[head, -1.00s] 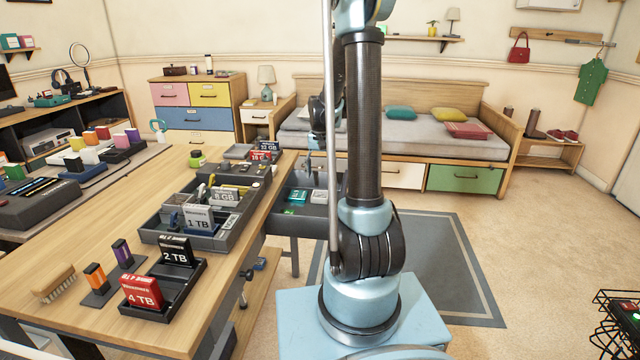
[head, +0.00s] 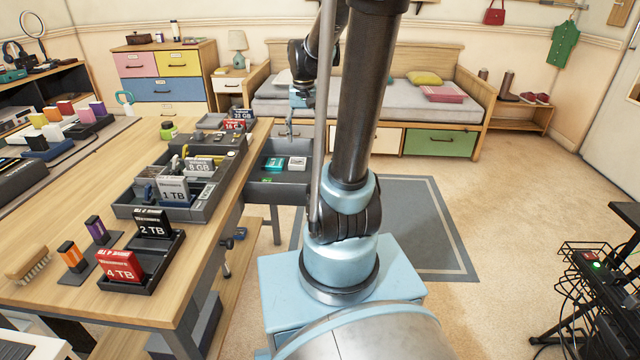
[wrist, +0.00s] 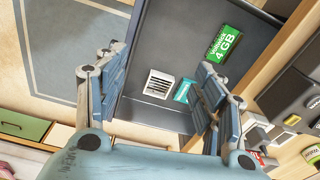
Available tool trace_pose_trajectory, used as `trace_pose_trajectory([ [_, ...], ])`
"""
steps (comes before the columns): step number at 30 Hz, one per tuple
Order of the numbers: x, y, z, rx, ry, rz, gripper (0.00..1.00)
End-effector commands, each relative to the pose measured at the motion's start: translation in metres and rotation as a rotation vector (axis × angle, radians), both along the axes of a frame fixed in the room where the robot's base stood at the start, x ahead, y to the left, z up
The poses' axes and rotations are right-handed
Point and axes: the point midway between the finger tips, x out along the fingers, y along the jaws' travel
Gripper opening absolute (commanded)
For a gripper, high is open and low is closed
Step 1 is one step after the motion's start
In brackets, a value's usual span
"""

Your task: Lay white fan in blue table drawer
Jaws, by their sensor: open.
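A small white square piece with slats, which looks like the white fan (wrist: 160,83), lies in the dark blue-grey table drawer (wrist: 185,40). In the head view the white fan (head: 297,163) shows inside the pulled-out drawer (head: 262,190), at the table's right side. A teal box (wrist: 183,91) lies close beside it, and a green 4 GB card (wrist: 226,44) lies farther off in the same drawer. My gripper (wrist: 155,72) is open and empty above the drawer, its fingers on either side of the fan in the wrist view. In the head view my gripper (head: 289,128) is small and partly hidden.
A bed (head: 370,100) stands behind. A wire rack (head: 590,265) stands at right. Floor between is open.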

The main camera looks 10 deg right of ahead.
Motion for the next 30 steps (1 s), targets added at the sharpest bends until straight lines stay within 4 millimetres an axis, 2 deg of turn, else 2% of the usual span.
trace_pose_trajectory([
  [1, -0.015, 0.000, 0.001, -0.001, -0.006, 0.010, 0.63],
  [10, -0.087, -0.001, -0.002, -0.008, -0.044, 0.075, 0.63],
  [18, -0.146, -0.001, -0.021, -0.015, -0.079, 0.131, 0.63],
  [24, -0.183, -0.001, -0.043, -0.023, -0.102, 0.173, 0.63],
  [30, -0.204, -0.002, -0.059, -0.028, -0.117, 0.201, 0.63],
])
